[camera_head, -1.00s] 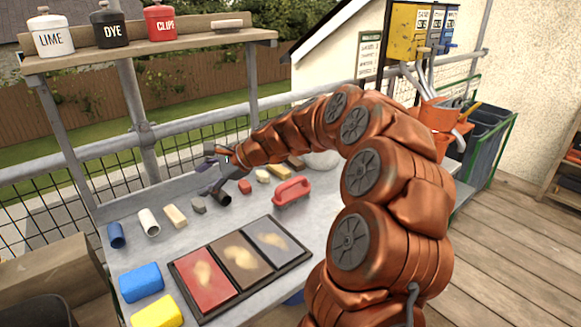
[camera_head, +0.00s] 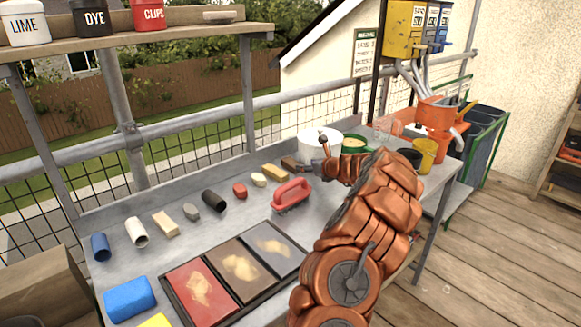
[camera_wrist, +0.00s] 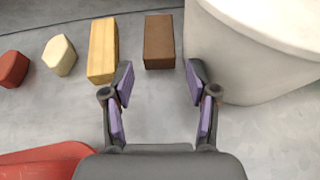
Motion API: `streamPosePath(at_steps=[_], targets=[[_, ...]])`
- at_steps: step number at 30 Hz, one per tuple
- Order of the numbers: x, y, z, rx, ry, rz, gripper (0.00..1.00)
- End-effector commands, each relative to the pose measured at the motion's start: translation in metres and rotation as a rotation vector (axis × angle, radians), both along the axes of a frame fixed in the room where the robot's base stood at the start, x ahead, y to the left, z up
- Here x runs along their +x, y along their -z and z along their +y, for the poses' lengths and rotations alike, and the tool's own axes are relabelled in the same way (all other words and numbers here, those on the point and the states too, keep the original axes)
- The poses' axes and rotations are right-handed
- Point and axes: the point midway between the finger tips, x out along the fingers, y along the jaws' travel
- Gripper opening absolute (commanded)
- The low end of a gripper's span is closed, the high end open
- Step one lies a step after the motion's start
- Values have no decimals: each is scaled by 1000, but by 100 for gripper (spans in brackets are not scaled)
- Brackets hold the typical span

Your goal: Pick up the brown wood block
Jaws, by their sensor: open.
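The brown wood block (camera_wrist: 159,42) stands on the grey bench in the wrist view, just beyond my open fingertips and roughly centred between them. In the head view the brown block (camera_head: 289,163) shows small, left of the white bucket and partly close to my gripper. My gripper (camera_wrist: 158,75) is open and empty, with purple pads facing each other. In the head view my gripper (camera_head: 316,158) is in front of the white bucket, and its fingers are small and hard to make out.
A yellow block (camera_wrist: 103,50) stands left of the brown block, and the white bucket (camera_wrist: 245,60) is close on its right. A cream piece (camera_wrist: 60,54) and a red piece (camera_wrist: 13,69) lie farther left. The red-handled brush (camera_head: 291,194) lies nearer on the bench.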

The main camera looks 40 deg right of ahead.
Motion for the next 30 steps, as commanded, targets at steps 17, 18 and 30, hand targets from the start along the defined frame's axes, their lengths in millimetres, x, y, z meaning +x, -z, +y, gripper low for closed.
streamPosePath(at_steps=[17,18,30], targets=[[42,23,-2,-3,-8,3,58],[46,25,-3,-4,-6,3,58],[61,30,-4,-1,-5,0,58]])
